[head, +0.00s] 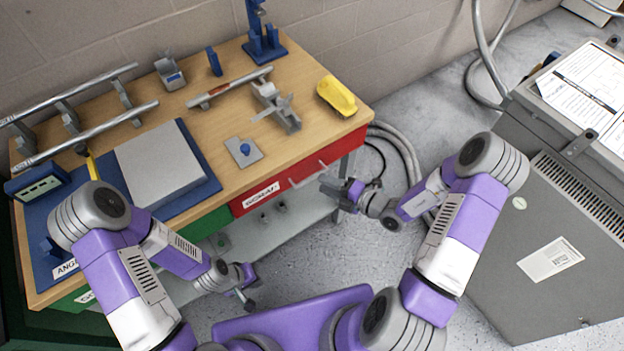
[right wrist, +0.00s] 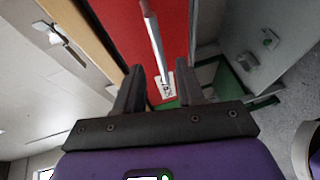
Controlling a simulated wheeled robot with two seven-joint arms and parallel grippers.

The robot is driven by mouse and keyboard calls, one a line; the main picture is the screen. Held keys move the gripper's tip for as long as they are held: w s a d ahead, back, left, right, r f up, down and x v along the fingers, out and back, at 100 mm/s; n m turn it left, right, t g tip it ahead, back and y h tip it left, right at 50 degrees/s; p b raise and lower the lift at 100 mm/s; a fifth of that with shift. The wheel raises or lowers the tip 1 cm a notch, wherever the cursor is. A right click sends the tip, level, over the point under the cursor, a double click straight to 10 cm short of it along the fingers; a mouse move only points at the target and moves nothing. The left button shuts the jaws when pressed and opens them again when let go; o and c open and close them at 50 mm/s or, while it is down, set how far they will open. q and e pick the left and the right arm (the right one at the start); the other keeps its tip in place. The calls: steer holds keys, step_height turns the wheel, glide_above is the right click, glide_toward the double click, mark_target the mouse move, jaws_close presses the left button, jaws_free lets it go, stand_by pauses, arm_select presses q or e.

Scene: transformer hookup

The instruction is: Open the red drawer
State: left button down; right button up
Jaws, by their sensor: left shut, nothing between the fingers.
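The red drawer (head: 333,152) is in the right part of the workbench front, its face flush with the bench, so it looks closed. It carries a label and a pale bar handle (head: 308,174). My right gripper (head: 325,184) is at the drawer front, close to the handle's right part. In the right wrist view the red drawer front (right wrist: 115,35) fills the middle, and the handle (right wrist: 154,40) runs toward the gap between my open fingers (right wrist: 161,68). I cannot tell whether they touch it. My left gripper (head: 246,297) is shut and empty, low in front of the bench.
The wooden benchtop (head: 215,125) holds a yellow object (head: 337,96), a grey clamp-like tool (head: 276,105) and metal rails. A green drawer (head: 205,224) is left of the red one. A lower shelf (head: 290,218) lies below. A grey cabinet (head: 540,220) stands at right.

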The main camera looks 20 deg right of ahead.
mark_target(312, 178)
steer(key=b+x, duration=0.1)
steer(key=x, duration=0.4)
steer(key=shift+w+a+f, duration=0.15)
steer(key=shift+a, duration=0.05)
jaws_close()
